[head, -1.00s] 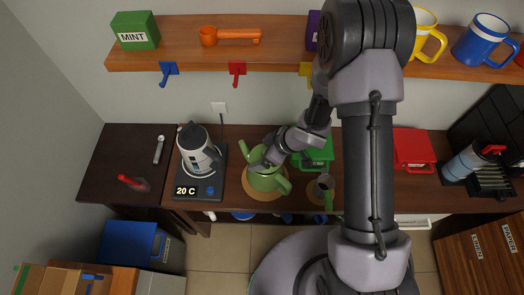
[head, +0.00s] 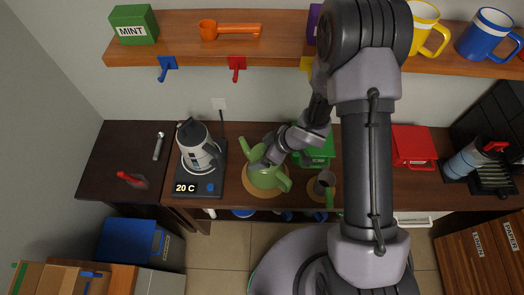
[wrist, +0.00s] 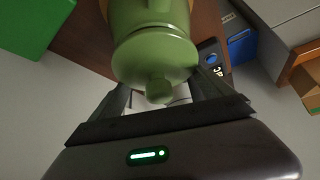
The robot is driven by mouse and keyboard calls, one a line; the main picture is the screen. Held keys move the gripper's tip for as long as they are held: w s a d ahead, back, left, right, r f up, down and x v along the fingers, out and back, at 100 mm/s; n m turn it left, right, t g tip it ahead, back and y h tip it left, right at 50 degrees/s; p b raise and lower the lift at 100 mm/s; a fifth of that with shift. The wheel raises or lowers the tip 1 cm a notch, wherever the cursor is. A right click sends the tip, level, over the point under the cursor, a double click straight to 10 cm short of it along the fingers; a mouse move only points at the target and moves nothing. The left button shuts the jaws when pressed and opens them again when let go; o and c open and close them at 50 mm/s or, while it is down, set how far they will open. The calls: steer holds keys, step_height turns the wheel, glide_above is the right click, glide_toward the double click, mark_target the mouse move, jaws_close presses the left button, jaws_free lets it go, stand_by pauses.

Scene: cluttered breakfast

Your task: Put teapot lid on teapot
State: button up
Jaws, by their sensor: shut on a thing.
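The green teapot (head: 262,180) stands on a round wooden mat (head: 249,189) on the counter, its spout to the upper left and its handle to the lower right. In the wrist view, the teapot body (wrist: 148,14) fills the top middle. The green teapot lid (wrist: 155,55) lies at the teapot's top, and I cannot tell whether it touches the rim. My gripper (wrist: 160,88) is shut on the lid's round knob, with a finger on each side. In the head view, my gripper (head: 266,160) is over the teapot's top and hides most of the lid.
A kettle (head: 197,152) on a black base stands left of the teapot. A green box (head: 318,152) is behind right, and a dark cup-like item (head: 325,182) stands close on the right. A shelf (head: 280,53) with hooks runs above. The dark counter's left part is mostly clear.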

steer(key=shift+f+b, duration=0.55)
steer(key=shift+f, duration=0.2)
steer(key=o, duration=1.1)
steer(key=shift+r, duration=0.1)
step_height(320, 180, up, 6)
steer(key=p, duration=0.6)
steer(key=shift+p, duration=0.3)
